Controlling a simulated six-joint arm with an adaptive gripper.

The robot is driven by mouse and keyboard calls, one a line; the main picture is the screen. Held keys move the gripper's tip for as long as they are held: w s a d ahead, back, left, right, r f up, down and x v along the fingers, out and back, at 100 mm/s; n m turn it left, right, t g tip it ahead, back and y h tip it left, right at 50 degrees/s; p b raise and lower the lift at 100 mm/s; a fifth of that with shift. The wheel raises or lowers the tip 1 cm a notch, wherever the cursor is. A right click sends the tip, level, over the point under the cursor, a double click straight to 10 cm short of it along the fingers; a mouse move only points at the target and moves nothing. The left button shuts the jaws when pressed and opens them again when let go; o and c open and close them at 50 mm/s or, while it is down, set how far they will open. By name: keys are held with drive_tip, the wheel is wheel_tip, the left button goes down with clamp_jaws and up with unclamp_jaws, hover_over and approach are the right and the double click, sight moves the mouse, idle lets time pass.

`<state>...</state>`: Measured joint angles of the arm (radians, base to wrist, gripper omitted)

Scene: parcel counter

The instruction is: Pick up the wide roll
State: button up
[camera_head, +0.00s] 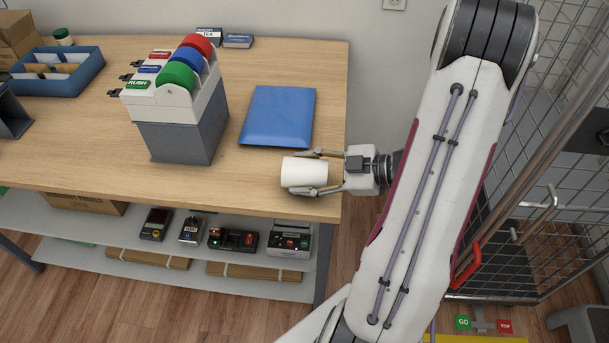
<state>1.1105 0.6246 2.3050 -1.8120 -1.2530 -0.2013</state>
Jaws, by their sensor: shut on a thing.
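The wide roll (303,173) is a plain white cylinder near the right front corner of the wooden counter (255,197). It lies on its side, with its axis running roughly left to right. My gripper (304,172) reaches in from the right and is shut on the roll, one finger along its far side and one along its near side. I cannot tell whether the roll touches the counter or is slightly above it.
A blue padded envelope (279,116) lies just behind the roll. A dispenser with red, blue and green rolls (181,104) stands to the left. A blue tray (60,85) is at the far left. A wire cage (550,140) stands right of my arm. Devices (232,240) sit on the shelf below.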

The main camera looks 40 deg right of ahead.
sight(304, 164)
drive_tip(key=shift+r, duration=4.15)
